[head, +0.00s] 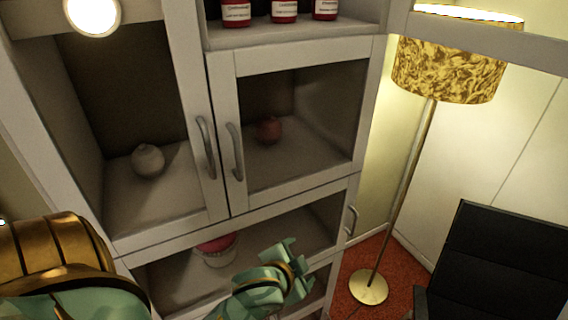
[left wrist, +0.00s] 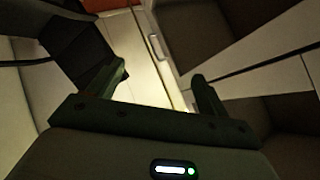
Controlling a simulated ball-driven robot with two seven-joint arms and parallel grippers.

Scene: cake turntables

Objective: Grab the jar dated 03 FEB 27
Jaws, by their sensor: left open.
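Three dark red jars with white labels stand on the open upper shelf at the top of the head view: a left jar (head: 235,14), a middle jar (head: 284,12) and a right jar (head: 325,9). Their tops are cut off by the picture edge. The label print is too small to read, so I cannot tell which is dated 03 FEB 27. My left gripper (head: 292,268) is low in front of the cabinet, well below the jars. The left wrist view shows its two fingers (left wrist: 158,84) apart with nothing between them. My right gripper is not in view.
The cabinet has closed glass doors with grey handles (head: 237,152). Behind them are a pale round pot (head: 148,160), a reddish pot (head: 269,130) and a pink-topped bowl (head: 216,250). A floor lamp (head: 445,70) and a black chair (head: 500,255) stand at the right.

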